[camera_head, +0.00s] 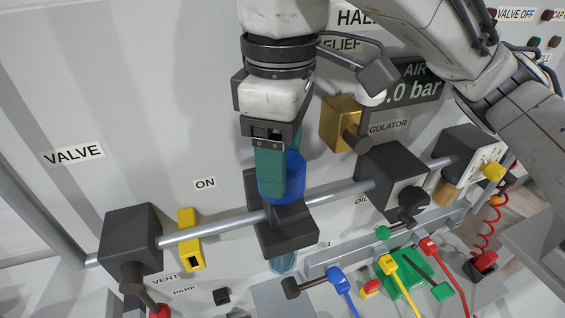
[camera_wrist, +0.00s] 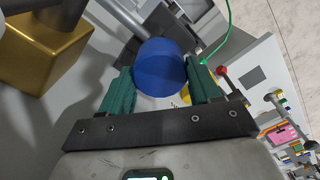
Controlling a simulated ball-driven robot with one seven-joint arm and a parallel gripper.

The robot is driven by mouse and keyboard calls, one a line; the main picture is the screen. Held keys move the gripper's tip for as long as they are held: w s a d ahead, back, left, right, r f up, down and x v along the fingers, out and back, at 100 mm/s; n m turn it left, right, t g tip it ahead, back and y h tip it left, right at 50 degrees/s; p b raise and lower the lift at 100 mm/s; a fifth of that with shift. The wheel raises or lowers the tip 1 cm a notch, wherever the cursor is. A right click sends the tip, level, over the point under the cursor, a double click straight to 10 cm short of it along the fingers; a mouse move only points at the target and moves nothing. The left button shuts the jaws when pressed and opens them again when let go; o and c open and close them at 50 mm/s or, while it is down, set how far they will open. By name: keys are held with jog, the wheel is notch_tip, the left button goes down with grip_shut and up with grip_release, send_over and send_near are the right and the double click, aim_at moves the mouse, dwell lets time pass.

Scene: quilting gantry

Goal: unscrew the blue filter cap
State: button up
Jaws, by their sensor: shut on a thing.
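The blue filter cap (camera_head: 294,172) sits on top of a dark filter block (camera_head: 285,232) mounted on the grey pipe. A clear bluish bowl (camera_head: 284,263) hangs below that block. My gripper (camera_head: 272,180) comes down from above, with its green fingers at the cap. In the wrist view, the blue cap (camera_wrist: 160,66) lies between the two green fingers (camera_wrist: 158,88), one at each side, and they are shut on it. The far finger is mostly hidden behind the near one and the cap in the head view. I cannot tell whether the cap has turned.
A yellow tag-like part (camera_head: 190,238) and a dark valve block (camera_head: 130,240) are on the pipe at left. The brass regulator (camera_head: 343,122) is close at right, with another dark block (camera_head: 391,180) beyond. Coloured hose ends (camera_head: 400,270) lie below right.

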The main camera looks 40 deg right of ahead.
jog(key=shift+n, duration=0.4)
jog(key=n, duration=0.3)
jog(key=shift+n, duration=0.3)
jog(key=o, duration=1.2)
jog(key=shift+o, duration=0.2)
